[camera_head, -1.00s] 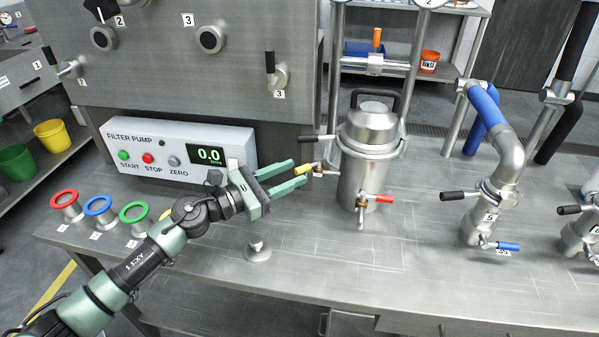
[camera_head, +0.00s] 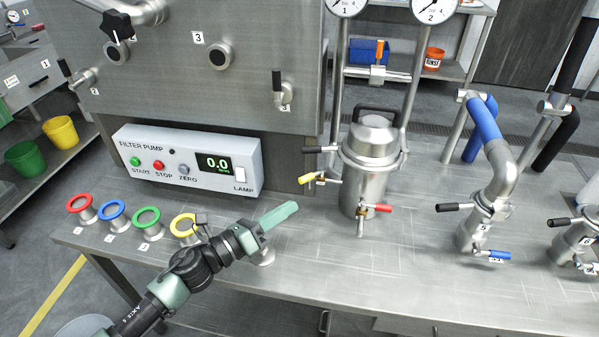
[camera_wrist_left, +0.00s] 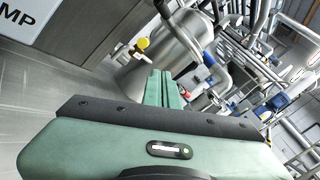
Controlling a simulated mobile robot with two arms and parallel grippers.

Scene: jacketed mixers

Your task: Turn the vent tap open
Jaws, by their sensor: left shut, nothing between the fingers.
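A steel vessel (camera_head: 370,160) with a lid and black carrying handle stands on the bench. A small tap with a yellow handle (camera_head: 311,178) sticks out on its left side, and a tap with a red handle (camera_head: 381,208) at its lower front. A black lever (camera_head: 320,149) is near its top. I cannot read which tap is the vent. My left gripper (camera_head: 293,207) is shut and empty, below and left of the yellow handle, apart from it. In the left wrist view, the shut fingers (camera_wrist_left: 164,75) point toward the vessel (camera_wrist_left: 178,42), with the yellow handle (camera_wrist_left: 142,44) just beyond.
The filter pump box (camera_head: 185,160) reads 0.0 at the left back. Ring-topped fittings in red, blue, green and yellow (camera_head: 186,226) line the front left. A blue-sleeved pipe (camera_head: 484,125) with valves stands at the right. The bench in front of the vessel is clear.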

